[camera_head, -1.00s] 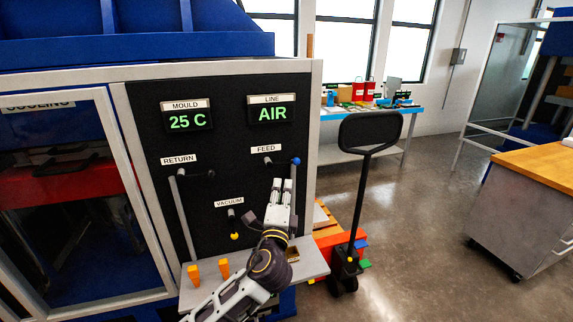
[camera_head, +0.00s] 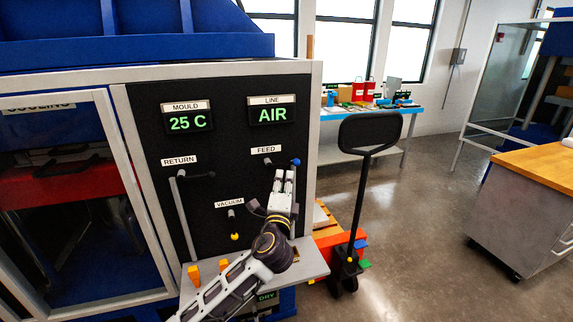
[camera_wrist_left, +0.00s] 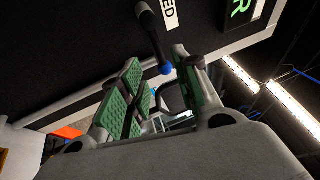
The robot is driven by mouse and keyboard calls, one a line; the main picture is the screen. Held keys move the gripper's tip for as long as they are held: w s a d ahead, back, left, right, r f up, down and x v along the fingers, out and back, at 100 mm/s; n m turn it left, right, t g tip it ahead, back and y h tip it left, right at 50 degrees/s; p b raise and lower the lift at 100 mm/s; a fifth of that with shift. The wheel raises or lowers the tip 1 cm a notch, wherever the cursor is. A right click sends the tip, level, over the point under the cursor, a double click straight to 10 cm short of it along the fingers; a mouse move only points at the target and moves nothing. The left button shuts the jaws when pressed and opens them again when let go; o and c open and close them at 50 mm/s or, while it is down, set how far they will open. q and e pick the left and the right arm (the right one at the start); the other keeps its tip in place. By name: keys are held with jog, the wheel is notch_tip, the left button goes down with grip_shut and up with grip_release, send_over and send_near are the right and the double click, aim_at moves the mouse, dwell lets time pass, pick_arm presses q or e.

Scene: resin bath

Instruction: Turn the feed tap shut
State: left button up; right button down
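The feed tap (camera_head: 268,162) sits under the FEED label on the black panel. Its dark lever points right and ends in a blue knob (camera_head: 295,161). My left gripper (camera_head: 285,172) is just below the knob in the head view, fingers pointing up. In the left wrist view the gripper (camera_wrist_left: 157,58) is open, its green-padded fingers apart. The blue knob (camera_wrist_left: 165,69) appears in the gap between the fingers, nearer the right one; contact cannot be told. My right gripper is out of view.
The return tap (camera_head: 183,176) and the vacuum tap with its yellow knob (camera_head: 235,236) are left of my arm. The LINE display (camera_head: 272,115) reads AIR. Orange pegs stand on the grey shelf (camera_head: 315,262) below. A pallet jack (camera_head: 357,200) stands to the right.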

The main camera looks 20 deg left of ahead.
aim_at(286, 164)
pick_arm(q)
jog(key=x, duration=0.8)
jog(key=shift+w+a+r+p, duration=0.1)
jog(key=shift+w+p, duration=0.25)
jog(key=shift+w, duration=0.25)
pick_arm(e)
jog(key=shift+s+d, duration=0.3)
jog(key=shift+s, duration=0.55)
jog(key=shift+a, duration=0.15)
pick_arm(q)
jog(key=c, duration=0.6)
jog(key=shift+a, duration=0.1)
grip_shut()
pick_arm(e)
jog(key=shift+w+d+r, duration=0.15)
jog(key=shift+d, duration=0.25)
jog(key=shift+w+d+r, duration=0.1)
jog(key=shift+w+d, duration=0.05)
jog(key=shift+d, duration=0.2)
